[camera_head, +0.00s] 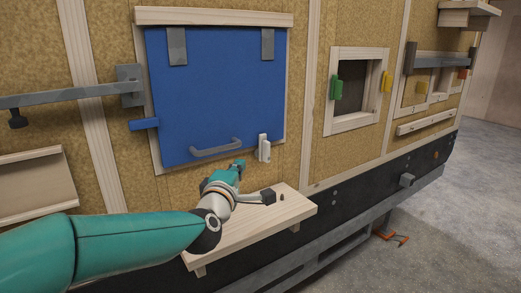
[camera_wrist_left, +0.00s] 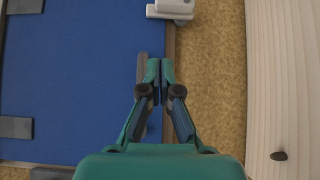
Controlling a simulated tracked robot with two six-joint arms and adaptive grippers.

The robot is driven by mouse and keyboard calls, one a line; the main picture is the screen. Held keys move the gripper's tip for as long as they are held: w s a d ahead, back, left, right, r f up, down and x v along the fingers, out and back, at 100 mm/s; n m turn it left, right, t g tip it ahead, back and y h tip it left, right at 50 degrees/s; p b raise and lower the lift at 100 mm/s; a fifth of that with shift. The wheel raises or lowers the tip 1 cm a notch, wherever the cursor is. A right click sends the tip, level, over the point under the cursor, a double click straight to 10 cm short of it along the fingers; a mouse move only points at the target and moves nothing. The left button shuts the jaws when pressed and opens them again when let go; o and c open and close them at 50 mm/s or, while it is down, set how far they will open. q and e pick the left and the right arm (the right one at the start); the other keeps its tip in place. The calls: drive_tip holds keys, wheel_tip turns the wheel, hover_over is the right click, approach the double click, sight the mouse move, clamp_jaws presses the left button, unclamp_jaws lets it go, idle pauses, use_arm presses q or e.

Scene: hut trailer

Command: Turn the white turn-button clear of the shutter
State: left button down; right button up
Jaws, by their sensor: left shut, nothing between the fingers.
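The blue shutter (camera_head: 215,95) is closed in its wooden frame, with a grey handle (camera_head: 215,148) near its lower edge. The white turn-button (camera_head: 263,148) stands upright at the lower right of the shutter, its upper end over the shutter's edge. In the left wrist view the turn-button (camera_wrist_left: 170,9) is at the top, cut by the picture edge, and lies across the shutter's border. My left gripper (camera_head: 239,165) is shut and empty, below and left of the turn-button and apart from it. In the wrist view its tips (camera_wrist_left: 160,65) are together near the shutter's edge. My right gripper is out of view.
A wooden shelf (camera_head: 285,212) juts out just below my left gripper, with a small brown peg (camera_head: 282,197) on it. A grey bar (camera_head: 60,97) and a blue tab (camera_head: 144,124) are at the left. A framed window (camera_head: 356,121) with green and yellow tabs is to the right.

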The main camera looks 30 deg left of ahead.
use_arm(q)
drive_tip(key=p, duration=0.3)
approach(262, 144)
drive_tip(key=w+a, duration=0.2)
drive_tip(key=a, duration=0.1)
drive_tip(key=shift+w+d+r+p, duration=0.15)
drive_tip(key=shift+w+p, duration=0.1)
drive_tip(key=shift+w, duration=0.35)
drive_tip(key=shift+w+d+f+p, duration=0.1)
drive_tip(key=shift+w+d+p, duration=0.1)
drive_tip(key=shift+w, duration=0.4)
drive_tip(key=shift+w+d, duration=0.2)
drive_tip(key=shift+w, duration=0.45)
drive_tip(key=shift+s+a+p, duration=0.1)
drive_tip(key=shift+p, duration=0.2)
